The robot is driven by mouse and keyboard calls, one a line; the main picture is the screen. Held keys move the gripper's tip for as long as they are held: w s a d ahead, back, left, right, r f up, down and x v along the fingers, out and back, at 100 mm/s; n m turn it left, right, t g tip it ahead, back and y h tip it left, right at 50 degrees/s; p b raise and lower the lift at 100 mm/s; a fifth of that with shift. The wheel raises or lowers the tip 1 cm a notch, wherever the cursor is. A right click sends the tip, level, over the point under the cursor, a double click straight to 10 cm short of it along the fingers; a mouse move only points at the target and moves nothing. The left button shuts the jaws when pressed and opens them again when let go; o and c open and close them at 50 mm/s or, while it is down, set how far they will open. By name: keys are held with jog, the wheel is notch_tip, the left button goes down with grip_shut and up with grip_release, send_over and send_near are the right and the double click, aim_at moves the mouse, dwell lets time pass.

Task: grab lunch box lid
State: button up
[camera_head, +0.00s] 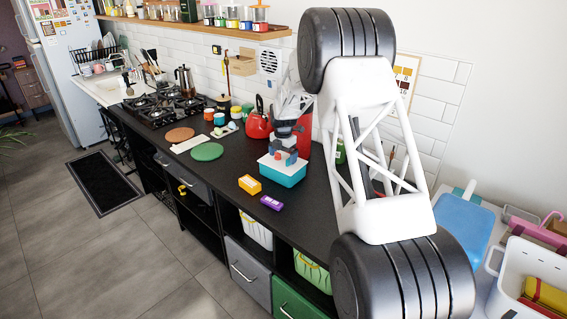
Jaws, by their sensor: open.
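A teal lunch box (284,179) with a pale, whitish lid (267,161) sits on the black counter. My gripper (284,157) points down right over the lid, with its fingertips close to the lid's top. The gripper is open. It hides part of the lid, and I cannot tell whether its fingers touch it.
A yellow box (250,185) and a purple box (271,203) lie near the counter's front edge. A green round board (207,152) lies to the left, with bare counter between. My own arm covers the right side.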

aim_at(283, 161)
jog(key=shift+f, duration=0.35)
dwell(0.3)
jog(key=c, duration=0.6)
jog(key=shift+c, duration=0.2)
jog(key=shift+r, duration=0.15)
jog(key=shift+r, duration=0.4)
notch_tip(283, 161, up, 3)
jog(key=shift+f, duration=0.1)
jog(key=s+d+r, duration=0.1)
jog(key=s+d, duration=0.1)
jog(key=s, duration=1.4)
jog(key=shift+r, duration=0.1)
